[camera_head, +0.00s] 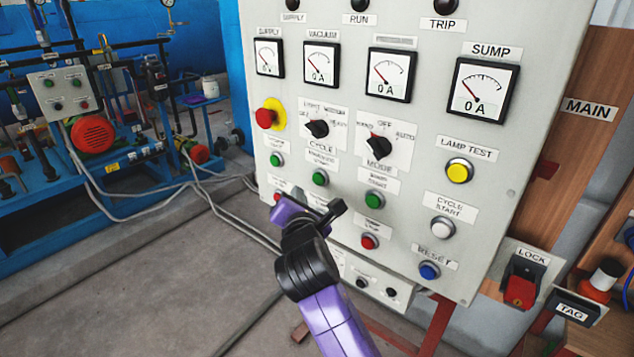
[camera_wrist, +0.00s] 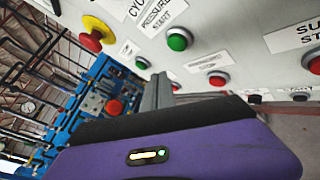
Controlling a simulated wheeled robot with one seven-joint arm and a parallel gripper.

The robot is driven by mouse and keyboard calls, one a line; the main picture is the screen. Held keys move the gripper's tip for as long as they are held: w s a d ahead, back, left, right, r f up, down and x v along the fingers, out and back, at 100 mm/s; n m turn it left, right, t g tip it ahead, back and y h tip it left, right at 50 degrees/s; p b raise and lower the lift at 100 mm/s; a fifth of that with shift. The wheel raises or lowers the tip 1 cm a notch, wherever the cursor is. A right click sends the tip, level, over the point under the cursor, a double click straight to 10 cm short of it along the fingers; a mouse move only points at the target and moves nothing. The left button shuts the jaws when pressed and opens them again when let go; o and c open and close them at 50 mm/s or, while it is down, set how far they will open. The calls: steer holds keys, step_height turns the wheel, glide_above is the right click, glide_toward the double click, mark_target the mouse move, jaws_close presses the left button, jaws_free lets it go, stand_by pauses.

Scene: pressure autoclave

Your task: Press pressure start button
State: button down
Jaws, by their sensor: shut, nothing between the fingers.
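The pressure start button (camera_head: 320,178) is a round green button with a silver rim, the middle of the three green buttons on the pale control panel (camera_head: 470,130). In the wrist view the green button (camera_wrist: 178,40) sits beside the label "PRESSURE START" (camera_wrist: 163,17).
Another green button (camera_head: 276,159) is to the left and a third (camera_head: 375,200) to the right. Red stop buttons (camera_head: 369,241) lie below. A red emergency stop (camera_head: 266,118) and black selector knobs (camera_head: 378,146) are above. Open floor (camera_head: 150,270) is at left.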

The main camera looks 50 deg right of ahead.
mark_target(312, 179)
steer(key=shift+w+d+p, duration=0.1)
steer(key=shift+d+p, duration=0.65)
steer(key=shift+d, duration=1.05)
steer(key=shift+d+r, duration=0.1)
steer(key=shift+d, duration=0.05)
stand_by(0.6)
steer(key=shift+d+p, duration=0.3)
steer(key=shift+p, duration=0.25)
steer(key=shift+d+p, duration=0.45)
steer(key=shift+d, duration=0.05)
stand_by(0.5)
steer(key=shift+a, duration=0.9)
